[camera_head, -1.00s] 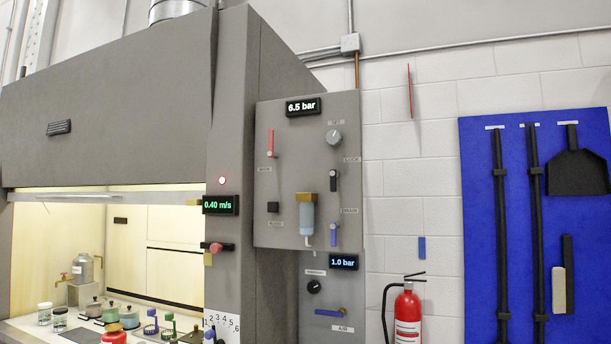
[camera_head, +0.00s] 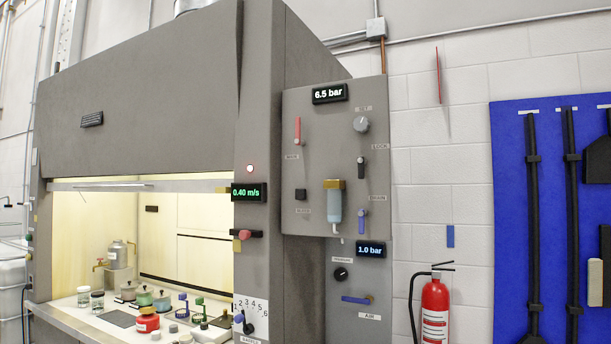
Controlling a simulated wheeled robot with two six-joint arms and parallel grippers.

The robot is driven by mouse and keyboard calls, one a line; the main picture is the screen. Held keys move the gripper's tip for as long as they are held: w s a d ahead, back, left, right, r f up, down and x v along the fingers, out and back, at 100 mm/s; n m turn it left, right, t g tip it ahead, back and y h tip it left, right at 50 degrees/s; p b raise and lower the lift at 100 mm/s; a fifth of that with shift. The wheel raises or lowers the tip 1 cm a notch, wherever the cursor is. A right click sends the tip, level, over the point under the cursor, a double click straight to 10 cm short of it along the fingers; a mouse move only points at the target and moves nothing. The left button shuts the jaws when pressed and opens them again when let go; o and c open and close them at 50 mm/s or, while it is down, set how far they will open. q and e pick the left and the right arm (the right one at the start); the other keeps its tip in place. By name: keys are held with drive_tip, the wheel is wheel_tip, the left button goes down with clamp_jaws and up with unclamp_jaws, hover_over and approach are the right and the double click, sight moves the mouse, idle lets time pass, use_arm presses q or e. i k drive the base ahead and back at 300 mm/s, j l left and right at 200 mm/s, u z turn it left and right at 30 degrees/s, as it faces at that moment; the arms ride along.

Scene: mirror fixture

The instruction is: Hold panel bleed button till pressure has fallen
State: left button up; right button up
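The grey panel (camera_head: 310,215) is on the side of the fume hood, right of centre in the head view. Its upper display (camera_head: 330,93) reads 6.5 bar. Neither gripper is in view.
Below the panel, a second display (camera_head: 371,250) reads 1.0 bar, above a black knob (camera_head: 341,274) and blue handle (camera_head: 356,300). The hood's worktop (camera_head: 70,309) holds several jars. A fire extinguisher (camera_head: 435,310) stands right, near a blue tool board (camera_head: 510,220).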

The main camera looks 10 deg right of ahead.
sight(300, 193)
drive_tip(key=i+j, duration=0.35)
drive_tip(key=i, duration=0.15)
drive_tip(key=i+j+z, duration=0.1)
drive_tip(key=i+j, duration=0.25)
drive_tip(key=i, duration=0.15)
